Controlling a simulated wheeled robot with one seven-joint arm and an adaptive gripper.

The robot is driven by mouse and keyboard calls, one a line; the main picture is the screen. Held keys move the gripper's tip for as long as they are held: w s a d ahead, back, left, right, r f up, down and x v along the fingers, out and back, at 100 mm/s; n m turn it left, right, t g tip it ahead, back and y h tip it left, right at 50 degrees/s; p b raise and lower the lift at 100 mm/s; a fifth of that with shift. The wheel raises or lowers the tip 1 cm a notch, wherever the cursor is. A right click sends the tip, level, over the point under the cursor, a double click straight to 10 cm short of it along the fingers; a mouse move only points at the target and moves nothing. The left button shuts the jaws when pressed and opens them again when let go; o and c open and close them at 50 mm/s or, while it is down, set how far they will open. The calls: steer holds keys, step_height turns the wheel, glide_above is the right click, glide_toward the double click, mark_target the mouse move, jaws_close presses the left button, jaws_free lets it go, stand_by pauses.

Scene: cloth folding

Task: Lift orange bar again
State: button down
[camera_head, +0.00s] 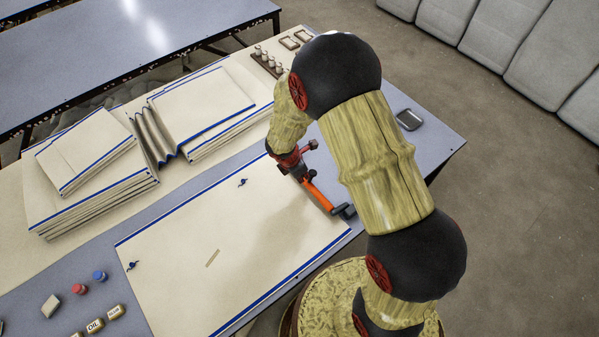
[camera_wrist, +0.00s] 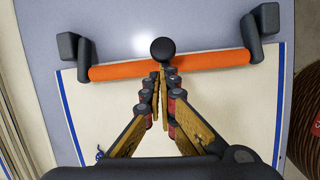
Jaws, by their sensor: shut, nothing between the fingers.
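The orange bar (camera_head: 318,196) lies near the right edge of the flat cream cloth (camera_head: 190,250), partly hidden by my arm in the head view. In the wrist view the bar (camera_wrist: 215,61) runs across the upper part, with dark end brackets (camera_wrist: 75,50) on both sides and a dark round knob (camera_wrist: 162,48) at its middle. My gripper (camera_wrist: 161,72) points at the middle of the bar, with its fingertips together just at the bar's near edge. The fingers are shut with nothing between them. I cannot tell whether they touch the bar.
Folded cloth stacks (camera_head: 95,160) and more folded cloth (camera_head: 205,105) lie at the back left of the table. Small bottles and caps (camera_head: 80,288) stand at the front left. A dark tray (camera_head: 408,119) lies at the right. Bare cloth lies left of the bar.

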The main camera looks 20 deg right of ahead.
mark_target(310, 171)
steer(key=shift+w+d+r+p, duration=0.25)
steer(key=shift+d+r+p, duration=0.6)
steer(key=shift+p, duration=1.15)
steer(key=p, duration=0.1)
steer(key=d+y+p, duration=0.1)
steer(key=p, duration=0.1)
steer(key=shift+w+r, duration=0.2)
steer(key=p, duration=0.1)
steer(key=d+p, duration=0.1)
steer(key=d+r+p, duration=0.1)
steer(key=p, duration=0.1)
steer(key=shift+w+d, duration=0.15)
steer(key=shift+w, duration=0.2)
steer(key=shift+w+d+f+p, duration=0.1)
steer(key=shift+w+d+p, duration=0.25)
steer(key=shift+d, duration=0.35)
steer(key=shift+w+d+f+p, duration=0.1)
steer(key=shift+d+p, duration=0.4)
steer(key=shift+d, duration=0.25)
steer(key=shift+w+d+p, duration=0.25)
steer(key=shift+d+p, duration=0.15)
steer(key=shift+d, duration=0.3)
step_height(310, 171, up, 9)
steer(key=d+p, duration=0.2)
steer(key=shift+w+p, duration=0.35)
steer(key=shift+w, duration=0.05)
